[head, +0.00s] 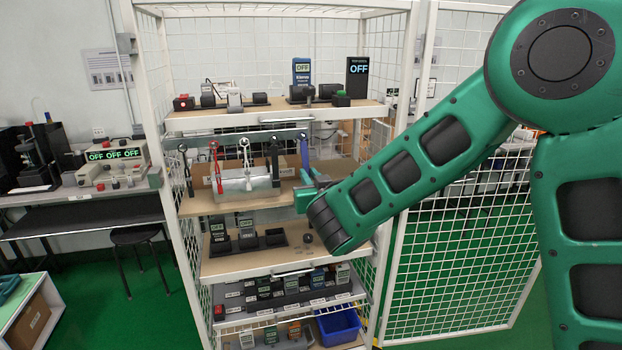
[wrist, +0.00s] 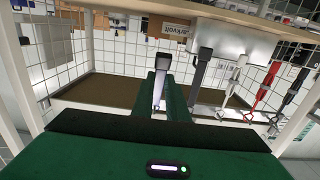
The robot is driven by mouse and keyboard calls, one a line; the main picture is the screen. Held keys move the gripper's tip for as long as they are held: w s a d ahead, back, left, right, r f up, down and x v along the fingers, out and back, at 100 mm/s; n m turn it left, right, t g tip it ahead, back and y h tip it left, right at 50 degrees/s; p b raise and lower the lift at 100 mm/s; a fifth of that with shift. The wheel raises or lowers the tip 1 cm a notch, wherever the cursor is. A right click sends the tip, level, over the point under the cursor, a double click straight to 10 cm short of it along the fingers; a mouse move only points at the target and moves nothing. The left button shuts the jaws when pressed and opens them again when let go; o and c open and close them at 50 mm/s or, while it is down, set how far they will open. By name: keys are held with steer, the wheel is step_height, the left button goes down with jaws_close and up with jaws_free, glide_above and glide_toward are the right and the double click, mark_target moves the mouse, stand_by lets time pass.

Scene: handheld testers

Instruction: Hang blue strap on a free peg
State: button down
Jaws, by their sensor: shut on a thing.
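The blue strap (head: 304,154) hangs upright in front of the right end of the grey peg rail (head: 228,141). My gripper (head: 306,181) is shut on its lower part. In the wrist view, the strap (wrist: 159,90) shows between the fingers (wrist: 164,100), with a dark end above. I cannot tell whether its top loop is around a peg or only in front of it. To its left hang a dark strap (head: 275,155), a white strap (head: 245,155), a red strap (head: 215,165) and a black strap (head: 186,170).
A shiny metal box (head: 246,185) stands behind the straps on the middle shelf (head: 205,207). The upper shelf (head: 200,122) with testers lies just above the rail. Mesh walls and a white frame post (head: 419,75) bound the rack. Lower shelves hold more testers and a blue bin (head: 338,326).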

stand_by(0.3)
steer(key=c, duration=1.7)
jaws_free()
steer(key=shift+o, duration=0.2)
